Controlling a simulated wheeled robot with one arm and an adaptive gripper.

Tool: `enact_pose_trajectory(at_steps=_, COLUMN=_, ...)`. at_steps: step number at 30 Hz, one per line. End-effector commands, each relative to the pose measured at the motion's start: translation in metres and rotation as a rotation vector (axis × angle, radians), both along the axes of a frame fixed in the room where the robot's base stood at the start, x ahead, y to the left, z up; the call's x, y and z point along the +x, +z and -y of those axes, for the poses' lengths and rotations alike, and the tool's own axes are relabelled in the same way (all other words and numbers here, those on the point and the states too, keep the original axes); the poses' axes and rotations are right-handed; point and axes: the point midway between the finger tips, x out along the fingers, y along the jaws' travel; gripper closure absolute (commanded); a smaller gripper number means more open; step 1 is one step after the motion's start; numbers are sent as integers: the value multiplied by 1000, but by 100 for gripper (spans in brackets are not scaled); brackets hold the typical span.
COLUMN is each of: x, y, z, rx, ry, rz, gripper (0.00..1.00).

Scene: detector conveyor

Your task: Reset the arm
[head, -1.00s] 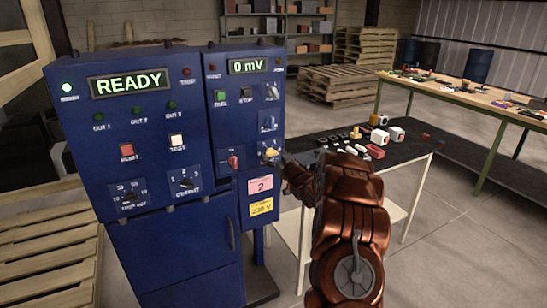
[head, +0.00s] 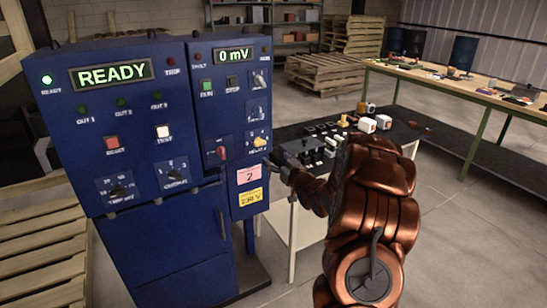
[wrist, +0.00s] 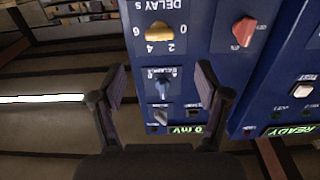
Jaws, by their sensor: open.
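A blue control cabinet (head: 115,120) stands at left in the head view, with a lit READY display (head: 111,74) and a 0 mV display (head: 233,55). My arm reaches in from the lower right. My gripper (wrist: 163,82) is open and empty in the wrist view, its fingers apart in front of the panel. A yellow DELAY knob (wrist: 159,32) and a red knob (wrist: 244,31) are beyond the fingertips. In the head view the yellow knob (head: 260,141) is just above and left of my gripper, which is small and partly hidden there.
A table (head: 408,150) with a dark top and several small parts stands right of the cabinet, partly behind my arm. Pallets (head: 330,74) are at the back. Floor at the lower right is clear.

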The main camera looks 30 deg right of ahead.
Motion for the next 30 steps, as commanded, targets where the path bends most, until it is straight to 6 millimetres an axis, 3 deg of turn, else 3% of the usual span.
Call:
enact_pose_trajectory(at_steps=20, x=-2, y=1, z=-2, rx=-2, ry=0, rz=-4, gripper=25)
enact_pose_trajectory(at_steps=25, x=1, y=3, z=-17, rx=-18, ry=-7, rz=-87, gripper=25)
enact_pose_trajectory(at_steps=30, x=-5, y=1, z=-47, rx=-37, ry=-27, rz=-261, gripper=25)
